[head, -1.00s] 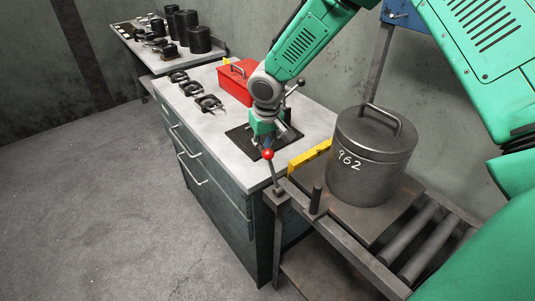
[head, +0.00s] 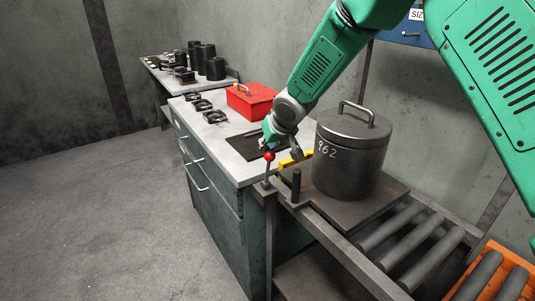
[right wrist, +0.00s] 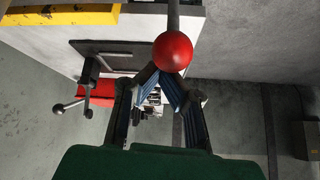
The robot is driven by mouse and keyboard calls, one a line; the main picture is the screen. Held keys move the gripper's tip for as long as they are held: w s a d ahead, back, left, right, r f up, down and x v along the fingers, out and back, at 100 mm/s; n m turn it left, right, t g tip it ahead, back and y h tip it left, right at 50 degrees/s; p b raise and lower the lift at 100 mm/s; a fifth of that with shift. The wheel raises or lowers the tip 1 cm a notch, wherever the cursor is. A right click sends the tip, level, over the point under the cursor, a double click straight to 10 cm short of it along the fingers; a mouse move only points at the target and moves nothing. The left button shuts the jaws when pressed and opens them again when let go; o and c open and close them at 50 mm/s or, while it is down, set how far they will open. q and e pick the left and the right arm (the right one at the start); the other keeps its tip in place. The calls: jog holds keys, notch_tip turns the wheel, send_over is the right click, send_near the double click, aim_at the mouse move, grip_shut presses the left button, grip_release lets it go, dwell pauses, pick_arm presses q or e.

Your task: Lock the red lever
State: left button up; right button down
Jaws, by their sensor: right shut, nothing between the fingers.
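The red lever is a thin rod topped by a red ball (head: 268,156), at the near corner of the roller stand beside the cabinet. In the head view it stands about upright. In the right wrist view, the ball (right wrist: 172,52) sits just beyond my fingertips, slightly right of centre. My right gripper (head: 269,140) is just behind and above the ball in the head view. In the right wrist view its fingertips (right wrist: 158,76) are together with nothing between them. Whether they touch the ball, I cannot tell. My left gripper is out of view.
A dark lidded canister (head: 350,158) marked 962 stands on the roller stand, right of the lever. A short dark post (head: 296,186) and a yellow bar (head: 290,162) are close by. A red toolbox (head: 250,101) sits on the cabinet top (head: 235,160).

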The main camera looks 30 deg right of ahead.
aim_at(273, 153)
jog(key=shift+s+f+t+b, duration=0.2)
jog(key=shift+s+t+b, duration=0.1)
jog(key=shift+s+t, duration=0.1)
jog(key=shift+s+t+b, duration=0.45)
jog(key=shift+t+b, duration=0.15)
jog(key=shift+t, duration=0.2)
jog(key=shift+s+a+b, duration=0.2)
jog(key=shift+s+b, duration=0.1)
jog(key=shift+b, duration=0.1)
jog(key=shift+s+b, duration=0.3)
jog(key=shift+s, duration=0.2)
jog(key=shift+s+d+f, duration=0.2)
jog(key=shift+s, duration=0.2)
jog(key=shift+s+d+f, duration=0.15)
jog(key=shift+s+f, duration=0.05)
jog(key=shift+s, duration=0.15)
